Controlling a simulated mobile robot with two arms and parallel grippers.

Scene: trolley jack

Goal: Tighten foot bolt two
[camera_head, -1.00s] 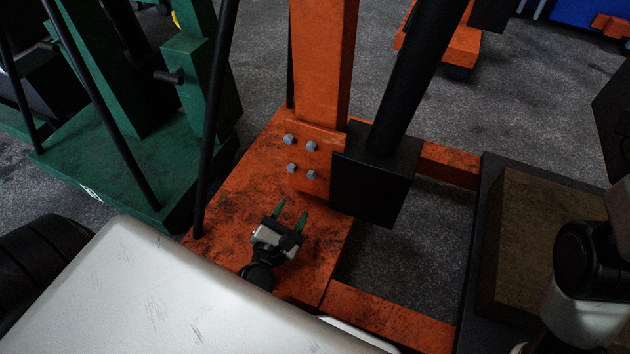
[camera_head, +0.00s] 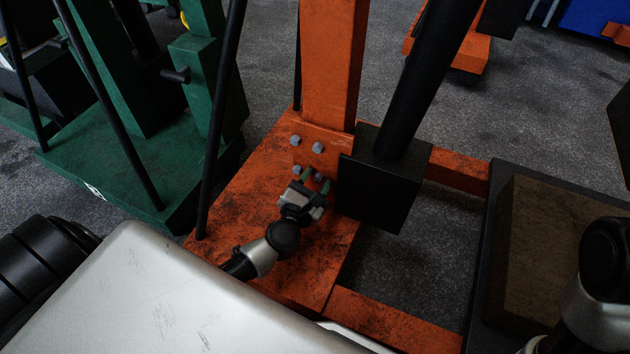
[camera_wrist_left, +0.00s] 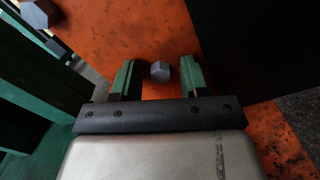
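An orange foot plate at the base of the orange post (camera_head: 333,65) carries several grey hex bolts. The upper two are the upper-left bolt (camera_head: 295,140) and the upper-right bolt (camera_head: 318,147). My left gripper (camera_head: 315,178) is at the lower pair, its green fingers partly covering them. In the left wrist view, the open fingers (camera_wrist_left: 158,78) stand on both sides of one hex bolt (camera_wrist_left: 160,71), with gaps on both sides. It appears to be the lower-right bolt. Another bolt (camera_wrist_left: 41,13) shows at upper left. My right gripper is out of view.
A black block (camera_head: 382,188) with a thick black cylinder stands close right of the bolts. A thin black rod (camera_head: 218,120) rises at the left. A green jack (camera_head: 110,170) stands further left. Open floor shows beyond the orange frame.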

